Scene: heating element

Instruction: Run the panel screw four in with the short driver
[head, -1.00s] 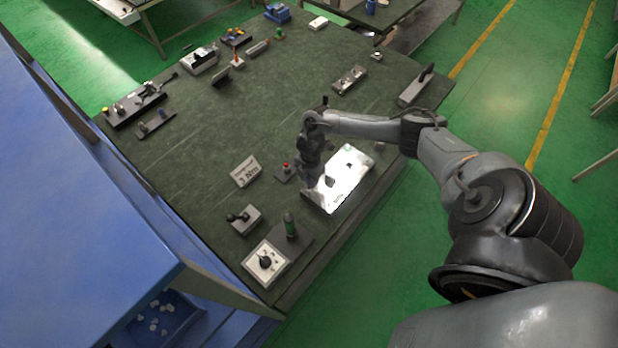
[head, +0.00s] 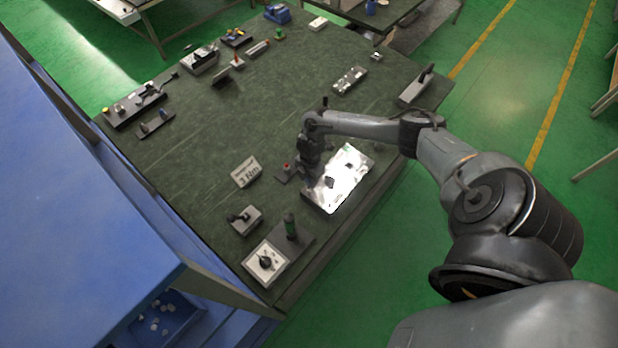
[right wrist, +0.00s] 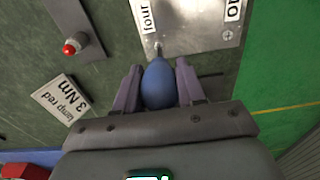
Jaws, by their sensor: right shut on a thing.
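The shiny metal panel (head: 350,170) lies on a dark base near the front right edge of the bench. In the right wrist view, the panel (right wrist: 190,22) carries a label "four" (right wrist: 147,18), and a cross-head screw (right wrist: 228,35) shows at its right corner. My right gripper (head: 312,182) is at the panel's left edge. In the right wrist view, its fingers (right wrist: 158,88) are shut on the blue handle of the short driver (right wrist: 158,82). The driver's tip points at the panel edge just below the "four" label. The handle hides most of the shaft, and I cannot tell whether the tip touches a screw.
A small block with a red-topped peg (head: 285,170) and a "3 Nm" sign (head: 246,172) stand left of the panel. The bench middle is clear.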

